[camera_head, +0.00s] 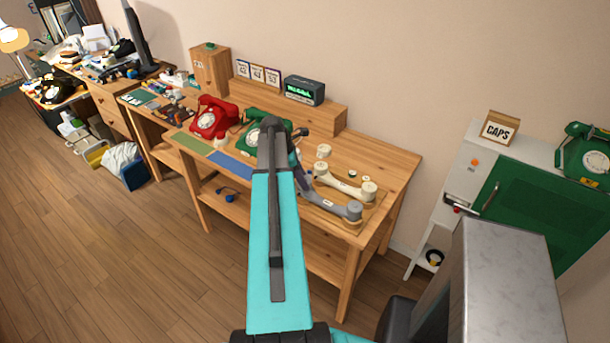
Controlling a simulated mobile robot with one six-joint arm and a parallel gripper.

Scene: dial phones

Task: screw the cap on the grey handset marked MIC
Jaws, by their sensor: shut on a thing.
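The grey handset (328,207) lies on a wooden board at the right part of the workbench, with a round grey end (354,210) at its right. Its left end is partly hidden by my gripper, and I cannot read its label. My gripper (304,172) is at the far end of my teal arm, over the left end of the grey handset. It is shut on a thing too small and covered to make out. I cannot tell whether that thing touches the handset. A cream handset (345,184) lies just behind, with a round cream piece (323,151) near its left end.
A red phone (214,117) and a green phone (262,122) stand left on the workbench (395,160). A small dark-topped piece (352,174) sits behind the cream handset.

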